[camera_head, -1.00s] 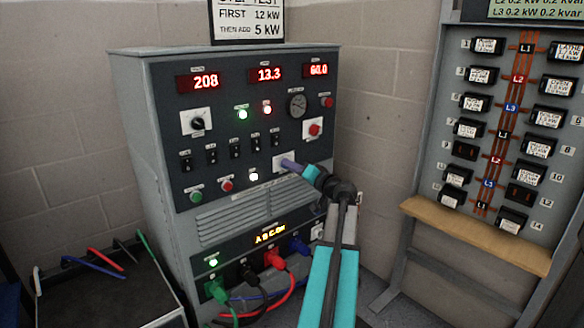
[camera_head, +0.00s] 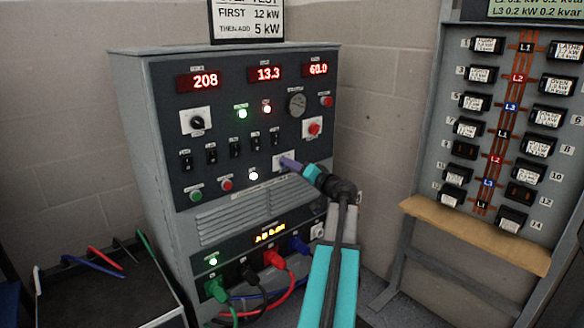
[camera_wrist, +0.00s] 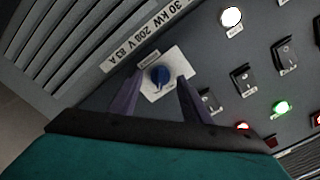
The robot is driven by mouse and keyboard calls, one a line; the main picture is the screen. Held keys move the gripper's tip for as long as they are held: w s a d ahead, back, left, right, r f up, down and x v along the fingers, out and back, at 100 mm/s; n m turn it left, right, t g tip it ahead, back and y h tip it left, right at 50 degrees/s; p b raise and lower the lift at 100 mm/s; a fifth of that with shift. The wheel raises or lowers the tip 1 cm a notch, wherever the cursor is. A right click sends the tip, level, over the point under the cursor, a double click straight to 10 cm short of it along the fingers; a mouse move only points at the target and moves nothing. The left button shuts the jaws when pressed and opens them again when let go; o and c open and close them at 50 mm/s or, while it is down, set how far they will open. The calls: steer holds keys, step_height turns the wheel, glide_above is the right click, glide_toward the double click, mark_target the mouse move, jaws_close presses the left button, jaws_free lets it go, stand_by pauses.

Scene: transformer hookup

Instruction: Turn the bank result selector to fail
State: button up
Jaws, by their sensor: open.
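The bank result selector appears to be the blue knob (camera_wrist: 160,76) on a white square plate (camera_wrist: 178,62) in the wrist view; its label is too small to read. In the head view the plate (camera_head: 279,161) shows on the grey panel, with the knob hidden behind my gripper (camera_head: 289,163). In the wrist view my gripper (camera_wrist: 157,100) is open, its two purple fingers on either side of the knob. The fingertips are close to the plate; I cannot tell whether they touch the knob.
The load bank cabinet (camera_head: 160,130) has several breakers, buttons and red displays. Coloured cables (camera_head: 275,260) plug in low on its front. A breaker board (camera_head: 475,130) with a wooden ledge (camera_head: 470,235) stands right. A dark cart (camera_head: 105,295) is at lower left.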

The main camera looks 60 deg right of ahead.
steer(key=p+v, duration=0.1)
steer(key=v, duration=1.2)
steer(key=shift+s, duration=0.25)
steer(key=shift+a, duration=0.15)
